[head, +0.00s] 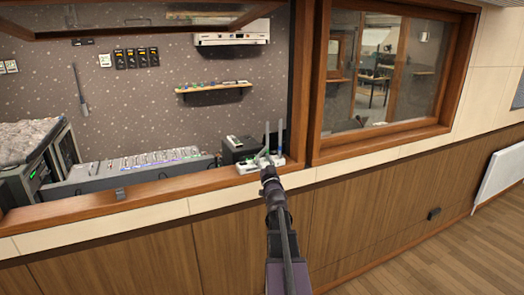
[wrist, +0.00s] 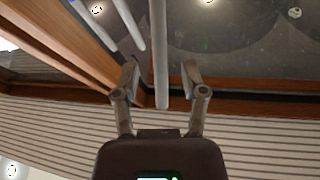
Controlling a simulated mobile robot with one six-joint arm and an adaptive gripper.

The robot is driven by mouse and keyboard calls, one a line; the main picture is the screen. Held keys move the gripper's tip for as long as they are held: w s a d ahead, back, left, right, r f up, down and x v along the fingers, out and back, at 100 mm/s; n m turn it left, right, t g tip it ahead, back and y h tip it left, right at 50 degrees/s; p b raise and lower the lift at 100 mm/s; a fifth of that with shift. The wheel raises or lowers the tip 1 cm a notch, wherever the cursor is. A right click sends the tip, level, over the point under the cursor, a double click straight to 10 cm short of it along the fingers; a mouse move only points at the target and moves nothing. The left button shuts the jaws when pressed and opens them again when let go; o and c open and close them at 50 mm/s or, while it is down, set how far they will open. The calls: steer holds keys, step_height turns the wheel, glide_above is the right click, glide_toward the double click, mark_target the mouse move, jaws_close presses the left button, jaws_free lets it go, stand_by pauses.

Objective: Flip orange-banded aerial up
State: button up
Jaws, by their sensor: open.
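A small white device (head: 247,168) stands on the wooden window sill, with thin pale aerials rising from it. Two upright ones show in the head view, a left aerial (head: 267,136) and a right aerial (head: 280,138). My gripper (head: 268,164) is in front of the device and hides part of it. In the wrist view my gripper (wrist: 160,76) is open, and one pale aerial (wrist: 160,45) runs between its spread fingers without clear contact. Two more pale rods (wrist: 129,22) (wrist: 94,25) lie to the left. No orange band can be made out.
The wooden sill (head: 150,191) runs along the window opening. A fader console (head: 130,172) lies behind it on the left, and a dark box (head: 236,148) stands behind the device. The window frame post (head: 298,90) rises close on the right.

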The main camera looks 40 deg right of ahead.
mark_target(262, 154)
steer(key=shift+p+x, duration=0.45)
steer(key=shift+x, duration=1.35)
jaws_close()
